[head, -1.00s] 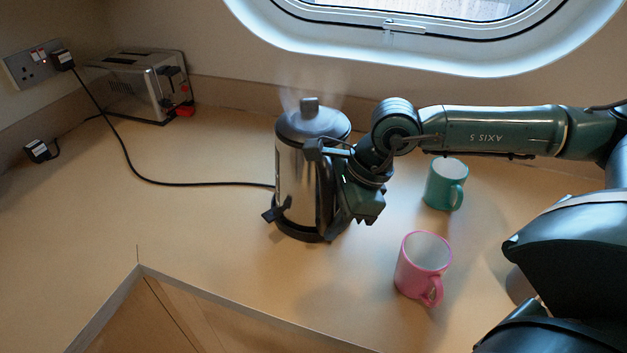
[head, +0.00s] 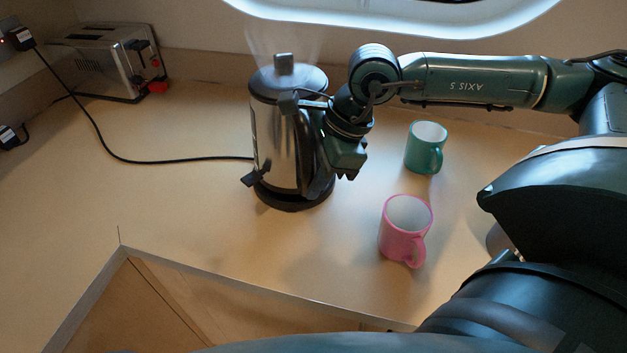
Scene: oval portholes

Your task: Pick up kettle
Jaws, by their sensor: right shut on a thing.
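A shiny steel kettle (head: 267,145) with a dark lid and black bottom stands upright on the counter in the head view, with faint steam above it. Its dark handle is on the right side, partly hidden by my gripper. My right gripper (head: 309,122) is at the handle and shut on it, with the arm reaching in from the right. I cannot make out a gap under the kettle. My left gripper is not in view.
A pink mug (head: 401,238) and a green mug (head: 420,150) stand right of the kettle. A black cord (head: 150,160) runs from the kettle to a wall plug. A toaster (head: 105,65) stands at the back left. The counter's front edge (head: 240,287) is near.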

